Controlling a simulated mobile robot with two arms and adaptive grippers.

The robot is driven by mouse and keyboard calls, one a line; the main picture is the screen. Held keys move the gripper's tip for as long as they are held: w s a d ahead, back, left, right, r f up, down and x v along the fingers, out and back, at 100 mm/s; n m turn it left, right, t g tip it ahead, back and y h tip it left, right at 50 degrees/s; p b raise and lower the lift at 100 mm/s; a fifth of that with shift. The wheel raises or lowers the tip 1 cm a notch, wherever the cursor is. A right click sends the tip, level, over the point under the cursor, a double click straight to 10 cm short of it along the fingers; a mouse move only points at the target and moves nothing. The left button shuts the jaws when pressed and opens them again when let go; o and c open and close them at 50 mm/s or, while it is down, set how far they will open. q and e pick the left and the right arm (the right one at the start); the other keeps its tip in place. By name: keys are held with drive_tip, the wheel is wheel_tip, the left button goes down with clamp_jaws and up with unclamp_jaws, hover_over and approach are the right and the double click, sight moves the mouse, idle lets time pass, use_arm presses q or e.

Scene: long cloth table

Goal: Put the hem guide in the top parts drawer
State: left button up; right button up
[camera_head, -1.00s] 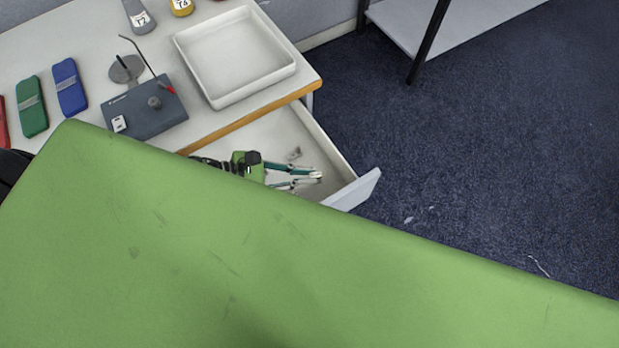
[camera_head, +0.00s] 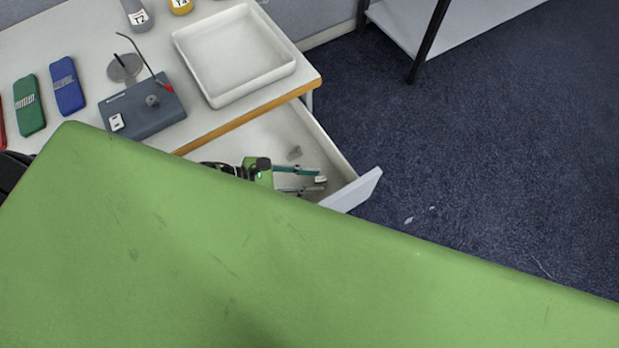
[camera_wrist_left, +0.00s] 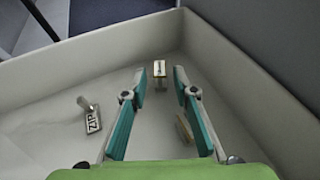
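The open parts drawer (camera_head: 343,158) sticks out from under the table top. My left gripper (camera_head: 321,180) reaches into it with teal fingers spread apart. In the left wrist view the open fingertips (camera_wrist_left: 160,76) stand on either side of a small metal piece with a pale label (camera_wrist_left: 160,69), probably the hem guide, near the drawer's end wall. I see a gap between it and the fingers; its label is unreadable. It shows as a small pale spot in the head view (camera_head: 320,179). My right gripper is not in view.
A metal piece labelled ZIP (camera_wrist_left: 91,115) lies left of the fingers on the drawer floor. A tan-edged piece (camera_wrist_left: 184,128) lies between the fingers, nearer my palm. A white tray (camera_head: 284,78) and a grey device (camera_head: 150,122) sit on the table. The head view's lower part is blocked.

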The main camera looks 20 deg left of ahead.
use_arm(q)
drive_tip(key=shift+r, duration=0.1)
drive_tip(key=shift+a+r, duration=0.1)
drive_tip(key=shift+r, duration=0.05)
drive_tip(key=v, duration=0.6)
drive_tip(key=shift+s+a+b, duration=0.2)
drive_tip(key=shift+b, duration=0.1)
drive_tip(key=shift+s+a+r, duration=0.1)
drive_tip(key=shift+a+r, duration=0.1)
drive_tip(key=shift+a, duration=0.15)
